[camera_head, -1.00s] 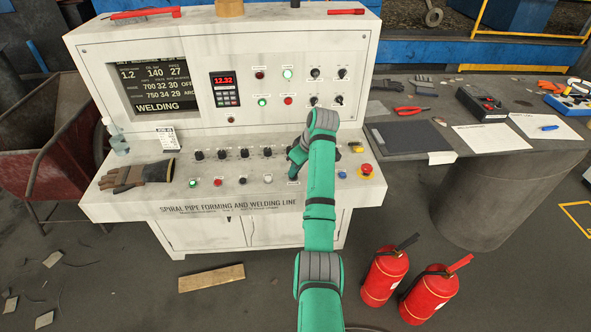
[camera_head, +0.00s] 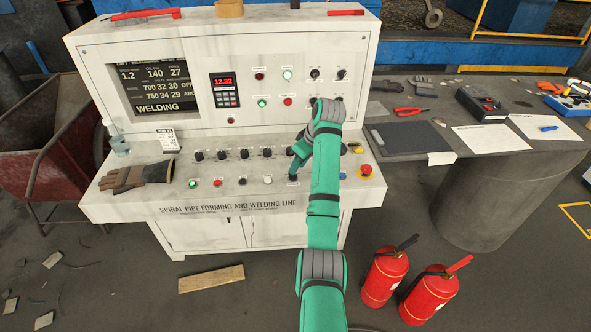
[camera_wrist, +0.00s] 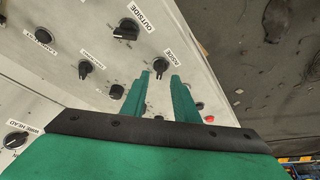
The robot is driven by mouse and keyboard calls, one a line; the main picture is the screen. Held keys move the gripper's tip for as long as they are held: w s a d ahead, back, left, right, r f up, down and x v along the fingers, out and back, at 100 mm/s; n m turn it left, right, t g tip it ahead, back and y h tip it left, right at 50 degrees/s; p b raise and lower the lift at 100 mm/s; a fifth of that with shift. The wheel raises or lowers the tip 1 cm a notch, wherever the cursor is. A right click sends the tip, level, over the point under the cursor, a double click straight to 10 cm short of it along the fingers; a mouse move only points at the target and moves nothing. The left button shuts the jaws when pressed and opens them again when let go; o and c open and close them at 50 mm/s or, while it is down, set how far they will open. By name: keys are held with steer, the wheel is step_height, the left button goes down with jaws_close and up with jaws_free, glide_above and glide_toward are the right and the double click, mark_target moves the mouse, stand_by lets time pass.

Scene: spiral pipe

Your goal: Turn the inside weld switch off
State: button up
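The inside weld switch (camera_wrist: 159,68) is a small black knob with an "INSIDE" label beside it in the wrist view. My gripper (camera_wrist: 160,77) points at it with two teal fingers. The fingers are apart, and the knob shows in the gap between their tips. I cannot tell whether either finger touches it. The outside switch (camera_wrist: 126,30), a larger black knob, is up and left of it. In the head view my arm reaches over the white welding console (camera_head: 190,205); I cannot clearly make out the fingertips there. The screen (camera_head: 155,85) reads "WELDING".
Other black knobs (camera_wrist: 85,68) sit close by on the panel. A red emergency button (camera_head: 366,170) is at the console's right. Work gloves (camera_head: 137,176) lie at its left. Fire extinguishers (camera_head: 385,275) stand on the floor. A side table (camera_head: 480,170) adjoins on the right.

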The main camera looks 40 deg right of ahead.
steer(key=v, duration=0.6)
steer(key=shift+r, duration=0.45)
steer(key=shift+s+d, duration=0.15)
